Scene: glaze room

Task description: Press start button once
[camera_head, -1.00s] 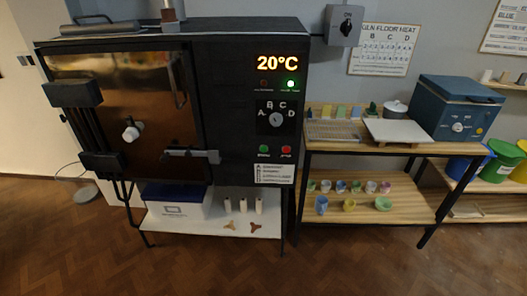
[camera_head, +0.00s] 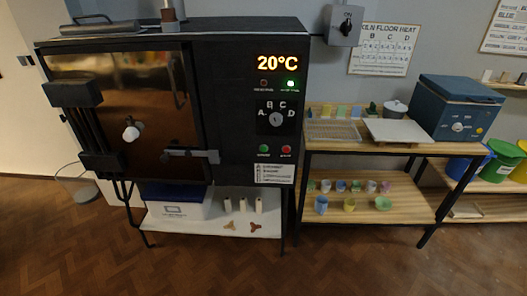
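The start button looks to be the small green button (camera_head: 264,149) low on the front panel of the black kiln (camera_head: 230,100); its label is too small to read surely. A red button (camera_head: 286,149) sits to its right. Above them are a dial (camera_head: 276,118) marked A, B, C, D and an orange display (camera_head: 278,63) reading 20°C. A green lamp (camera_head: 291,86) is lit under the display, and the lamp left of it is dark. The kiln door (camera_head: 130,110) looks shut. Neither of my grippers shows in the head view.
A wooden shelf table (camera_head: 375,149) stands right of the kiln, holding a blue box (camera_head: 460,107), a white slab (camera_head: 397,131) and several small cups. A white shelf (camera_head: 215,222) under the kiln holds a bin (camera_head: 175,210) and props. The wooden floor (camera_head: 330,270) in front is clear.

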